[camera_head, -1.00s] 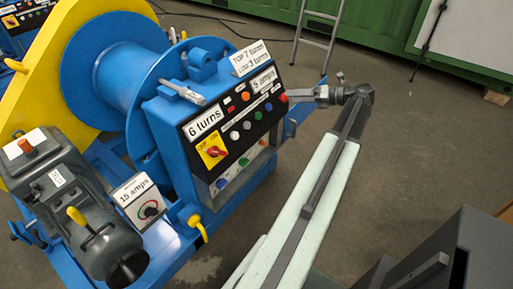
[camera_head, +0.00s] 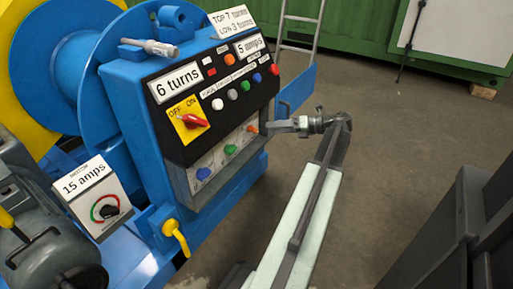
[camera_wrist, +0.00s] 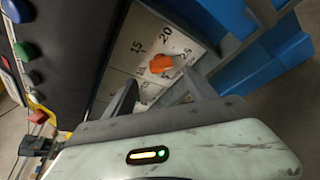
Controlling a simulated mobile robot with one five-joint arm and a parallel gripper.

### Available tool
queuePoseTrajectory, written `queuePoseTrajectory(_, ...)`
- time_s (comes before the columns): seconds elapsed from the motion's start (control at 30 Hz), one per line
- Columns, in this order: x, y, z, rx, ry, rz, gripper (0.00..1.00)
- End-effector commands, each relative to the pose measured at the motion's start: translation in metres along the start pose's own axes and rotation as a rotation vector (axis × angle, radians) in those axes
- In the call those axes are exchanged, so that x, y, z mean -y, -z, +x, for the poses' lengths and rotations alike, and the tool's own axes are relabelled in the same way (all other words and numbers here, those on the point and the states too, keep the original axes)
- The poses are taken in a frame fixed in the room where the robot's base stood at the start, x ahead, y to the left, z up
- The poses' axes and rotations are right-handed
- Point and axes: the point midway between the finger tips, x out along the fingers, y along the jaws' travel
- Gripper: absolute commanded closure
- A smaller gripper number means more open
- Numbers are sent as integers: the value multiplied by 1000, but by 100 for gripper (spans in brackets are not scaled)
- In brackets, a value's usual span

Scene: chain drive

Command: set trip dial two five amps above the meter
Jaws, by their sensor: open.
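An orange knob (camera_wrist: 162,64) sits on a pale scale plate marked 15, 20 and 25 in the wrist view. Its pointer is hard to read. In the head view the orange knob (camera_head: 252,128) is at the right end of the lower recessed panel. My gripper (camera_head: 272,127) is open beside it, and its jaws in the wrist view (camera_wrist: 158,92) are short of the knob, apart from it. A plate with a small dial (camera_head: 108,212) reads 15 amps. A display on the black panel (camera_head: 249,46) reads 5 amps.
The lower panel also has a blue knob (camera_head: 204,174) and a green knob (camera_head: 231,149). Blue frame walls (camera_wrist: 215,25) stand close to the orange knob. Open floor lies right.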

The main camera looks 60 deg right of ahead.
Motion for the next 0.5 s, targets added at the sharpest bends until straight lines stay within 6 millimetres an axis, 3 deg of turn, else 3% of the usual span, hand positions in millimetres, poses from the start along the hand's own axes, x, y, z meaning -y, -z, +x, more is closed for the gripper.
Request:
queuePoseTrajectory(0.27,3,4,10,-2,-1,-1,35)
queuePoseTrajectory(0.5,3,5,55,-3,-3,-1,35)
